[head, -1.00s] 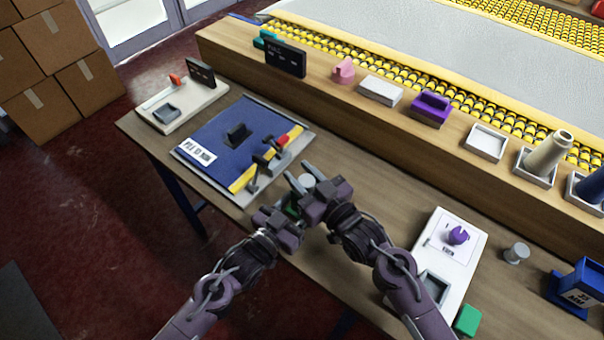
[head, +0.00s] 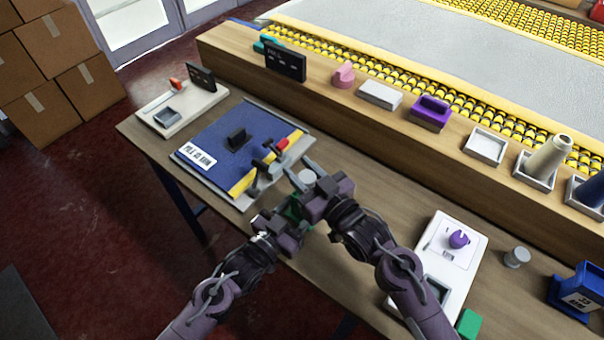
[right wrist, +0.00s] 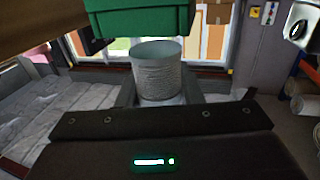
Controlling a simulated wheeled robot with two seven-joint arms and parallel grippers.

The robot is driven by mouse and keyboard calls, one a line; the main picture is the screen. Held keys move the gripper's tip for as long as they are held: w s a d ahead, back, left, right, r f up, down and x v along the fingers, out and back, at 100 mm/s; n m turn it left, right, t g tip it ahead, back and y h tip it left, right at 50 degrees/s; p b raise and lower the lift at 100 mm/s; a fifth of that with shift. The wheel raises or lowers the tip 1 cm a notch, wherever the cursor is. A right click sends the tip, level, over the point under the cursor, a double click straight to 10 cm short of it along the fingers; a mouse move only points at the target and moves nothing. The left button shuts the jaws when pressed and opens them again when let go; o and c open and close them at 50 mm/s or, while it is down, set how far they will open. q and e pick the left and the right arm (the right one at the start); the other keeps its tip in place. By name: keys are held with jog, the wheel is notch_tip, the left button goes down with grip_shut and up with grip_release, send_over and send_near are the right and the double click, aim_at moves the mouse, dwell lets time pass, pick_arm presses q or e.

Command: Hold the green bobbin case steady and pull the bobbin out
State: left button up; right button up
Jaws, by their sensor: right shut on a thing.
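The green bobbin case (head: 294,207) shows between my two grippers in the head view, partly covered by them. It also shows at the top of the right wrist view (right wrist: 140,20). My left gripper (head: 290,212) is at the case and appears shut on it; its fingertips are mostly hidden. The bobbin (right wrist: 158,75) is a pale grey ribbed cylinder between the fingers of my right gripper (right wrist: 158,92), which is shut on it. In the head view only its pale top (head: 307,176) shows. In the wrist view the bobbin's open rim is visible, apart from the case.
A blue mat board (head: 215,140) with a yellow strip and dark clamps lies left of my grippers. A white tray (head: 462,222) with a purple knob and a grey cylinder (head: 517,255) are at the right. A wooden ledge with several holders runs along the back.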

jog(key=shift+r, duration=2.85)
pick_arm(q)
jog(key=o, duration=1.2)
